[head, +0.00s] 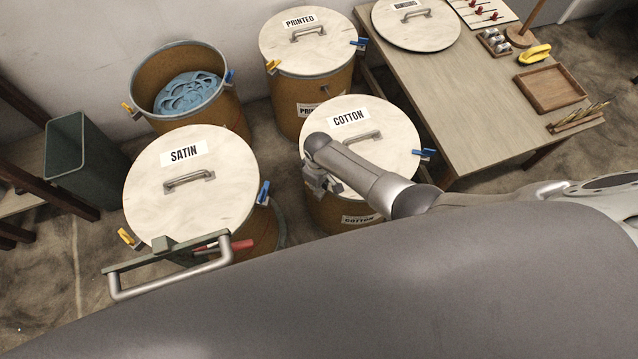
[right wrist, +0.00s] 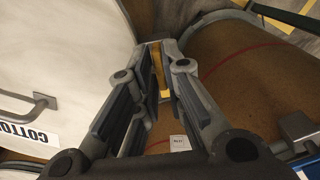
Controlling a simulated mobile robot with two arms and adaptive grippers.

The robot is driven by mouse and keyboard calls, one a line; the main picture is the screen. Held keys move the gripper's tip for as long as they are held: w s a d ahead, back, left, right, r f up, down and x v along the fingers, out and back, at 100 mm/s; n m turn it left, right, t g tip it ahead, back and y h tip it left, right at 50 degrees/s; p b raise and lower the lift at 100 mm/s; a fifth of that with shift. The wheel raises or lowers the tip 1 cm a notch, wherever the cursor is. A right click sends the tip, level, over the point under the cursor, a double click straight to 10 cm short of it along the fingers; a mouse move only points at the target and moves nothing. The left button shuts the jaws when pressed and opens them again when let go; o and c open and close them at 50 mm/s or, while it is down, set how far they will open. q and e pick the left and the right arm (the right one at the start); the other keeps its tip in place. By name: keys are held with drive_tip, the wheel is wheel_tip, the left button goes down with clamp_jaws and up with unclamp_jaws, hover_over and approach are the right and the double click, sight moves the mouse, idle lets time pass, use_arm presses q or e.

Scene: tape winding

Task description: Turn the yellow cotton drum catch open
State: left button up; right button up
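The cotton drum (head: 319,207) stands in the middle of the head view, with its pale lid (head: 392,151) on and marked COTTON. A blue catch (head: 423,154) sits on its right rim. My right gripper (head: 323,184) reaches down at the drum's left rim and hides the yellow catch in the head view. In the right wrist view, the yellow catch (right wrist: 161,66) shows between the two fingertips (right wrist: 161,82). I cannot tell whether the fingers press on it. The lid lies left of the fingers there. My left gripper is not in view.
The satin drum (head: 258,240) stands close on the left, with a blue catch (head: 263,192). Behind are the printed drum (head: 300,95) and an open drum (head: 219,113) holding blue cloth. A wooden table (head: 462,105) is at right. A green bin (head: 75,165) is at left.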

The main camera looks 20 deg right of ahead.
drive_tip(key=shift+o, duration=1.4)
drive_tip(key=shift+r, duration=0.1)
wheel_tip(320, 180, up, 12)
drive_tip(key=shift+f, duration=0.2)
drive_tip(key=s+d+f+m, duration=0.25)
drive_tip(key=s+f, duration=0.45)
drive_tip(key=f, duration=0.5)
drive_tip(key=s+d+f, duration=0.2)
drive_tip(key=s+f, duration=0.3)
drive_tip(key=s, duration=0.5)
drive_tip(key=s+d+f+m, duration=0.1)
drive_tip(key=s+d+f, duration=0.2)
drive_tip(key=s+f, duration=0.3)
drive_tip(key=s+d+f+m+t, duration=0.1)
drive_tip(key=s+f, duration=0.4)
drive_tip(key=s, duration=0.9)
drive_tip(key=shift+s+d+f, duration=0.3)
drive_tip(key=shift+d+f, duration=0.1)
drive_tip(key=shift+d, duration=0.45)
